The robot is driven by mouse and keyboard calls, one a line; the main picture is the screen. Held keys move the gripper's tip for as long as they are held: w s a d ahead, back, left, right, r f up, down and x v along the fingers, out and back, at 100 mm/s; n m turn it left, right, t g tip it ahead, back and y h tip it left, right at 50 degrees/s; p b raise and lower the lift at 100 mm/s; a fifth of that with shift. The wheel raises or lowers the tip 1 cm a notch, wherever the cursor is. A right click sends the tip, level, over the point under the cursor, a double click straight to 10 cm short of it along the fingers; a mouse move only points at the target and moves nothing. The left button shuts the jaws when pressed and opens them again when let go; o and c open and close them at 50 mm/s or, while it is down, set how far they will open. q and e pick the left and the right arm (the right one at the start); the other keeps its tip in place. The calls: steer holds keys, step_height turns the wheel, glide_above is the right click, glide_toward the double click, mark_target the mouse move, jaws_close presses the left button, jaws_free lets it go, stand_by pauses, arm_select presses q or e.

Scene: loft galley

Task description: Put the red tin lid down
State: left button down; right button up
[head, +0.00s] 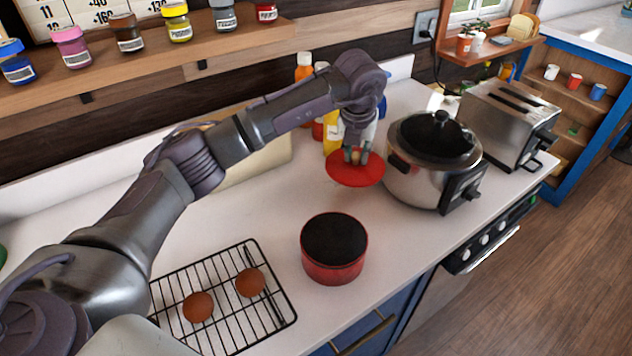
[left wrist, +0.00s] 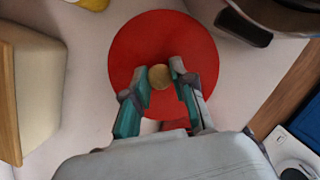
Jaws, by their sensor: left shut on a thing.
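The red tin lid (head: 343,171) is a round red disc with a small brass-coloured knob. In the head view it is behind the red tin, between the bottles and the slow cooker. My left gripper (head: 355,157) points down and is shut on the lid's knob. In the left wrist view, the lid (left wrist: 140,50) lies beyond the fingers, with the knob between the fingertips of the gripper (left wrist: 160,78). I cannot tell whether the lid touches the counter. The red tin (head: 333,268) stands open on the counter, dark inside. My right gripper is not in view.
The slow cooker (head: 427,190) stands close right of the lid, with a toaster (head: 505,125) beyond it. Several bottles (head: 331,134) stand behind. A wire rack (head: 216,330) with two brown round items is at the front left. White counter (head: 262,215) is clear left of the tin.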

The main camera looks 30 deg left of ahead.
mark_target(335, 165)
arm_select(q)
steer(key=s+a, duration=0.1)
steer(key=a, duration=0.1)
steer(key=s+a+f+p, duration=0.1)
steer(key=s, duration=0.1)
steer(key=shift+a+f+p, duration=0.15)
steer(key=shift+a+p, duration=0.15)
steer(key=shift+a, duration=0.05)
steer(key=s+a+f+p, duration=0.1)
steer(key=a, duration=0.1)
steer(key=a+f+p, duration=0.1)
steer(key=a+f, duration=0.1)
steer(key=s+a+f, duration=0.1)
steer(key=a+f, duration=0.1)
steer(key=shift+s+p, duration=0.35)
steer(key=shift+p, duration=0.05)
step_height(335, 165, down, 3)
steer(key=shift+f+p, duration=0.2)
steer(key=shift+p, duration=0.5)
steer(key=shift+f, duration=0.2)
steer(key=c, duration=1)
jaws_free()
steer(key=shift+f, duration=0.1)
steer(key=shift+o, duration=0.2)
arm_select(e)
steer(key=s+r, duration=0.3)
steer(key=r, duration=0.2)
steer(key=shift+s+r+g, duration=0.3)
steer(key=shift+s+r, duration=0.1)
